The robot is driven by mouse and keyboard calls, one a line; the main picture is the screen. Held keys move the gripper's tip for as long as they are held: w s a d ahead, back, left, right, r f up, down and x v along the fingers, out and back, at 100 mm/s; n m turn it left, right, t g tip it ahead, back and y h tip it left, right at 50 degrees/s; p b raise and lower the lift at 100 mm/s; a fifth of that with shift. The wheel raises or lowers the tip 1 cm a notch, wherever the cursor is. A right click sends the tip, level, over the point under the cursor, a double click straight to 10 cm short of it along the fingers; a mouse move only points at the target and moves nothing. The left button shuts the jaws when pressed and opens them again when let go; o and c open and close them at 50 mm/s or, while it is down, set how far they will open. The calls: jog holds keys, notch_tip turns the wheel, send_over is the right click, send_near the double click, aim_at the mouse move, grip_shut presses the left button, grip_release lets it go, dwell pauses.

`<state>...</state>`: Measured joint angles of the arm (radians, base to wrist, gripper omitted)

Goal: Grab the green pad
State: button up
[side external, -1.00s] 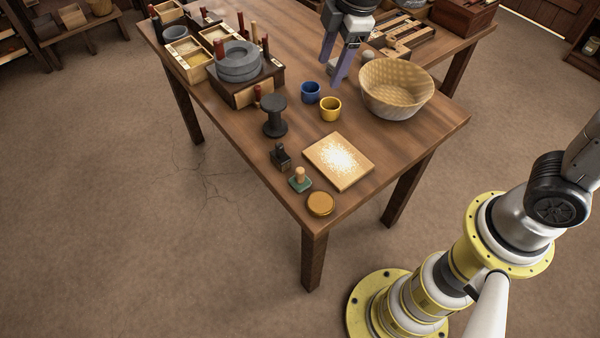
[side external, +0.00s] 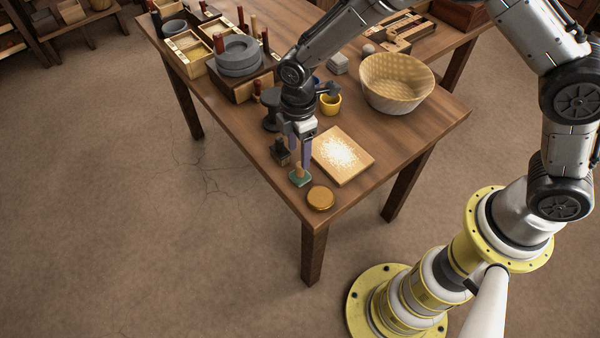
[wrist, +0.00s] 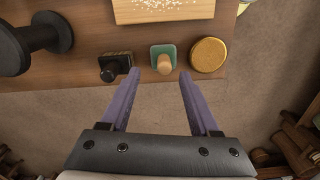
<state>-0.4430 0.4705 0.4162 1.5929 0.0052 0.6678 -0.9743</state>
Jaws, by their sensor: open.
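The green pad (side external: 299,178) is a small green block with a tan wooden knob, lying near the table's front corner. In the wrist view, the green pad (wrist: 157,52) sits at the table edge, ahead of the fingertips and roughly between their lines. My gripper (side external: 300,165) has purple fingers pointing down over the pad in the side view, partly covering its knob. In the wrist view my gripper (wrist: 159,74) is open, with nothing between its fingers. I cannot tell whether the fingers touch the pad.
A black stamp-like block (wrist: 115,67) stands left of the pad and a round golden lid (wrist: 208,54) right of it. A floury board (side external: 343,155), dark spool (wrist: 35,42), yellow cup (side external: 331,104) and woven basket (side external: 397,84) are farther back. Floor lies beyond the table edge.

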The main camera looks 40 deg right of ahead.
aim_at(300, 171)
jog(key=shift+s+a+f, duration=0.1)
jog(key=shift+s+f, duration=0.1)
jog(key=shift+f, duration=1.2)
jog(key=shift+s+f, duration=0.15)
jog(key=shift+f, duration=1.25)
grip_shut()
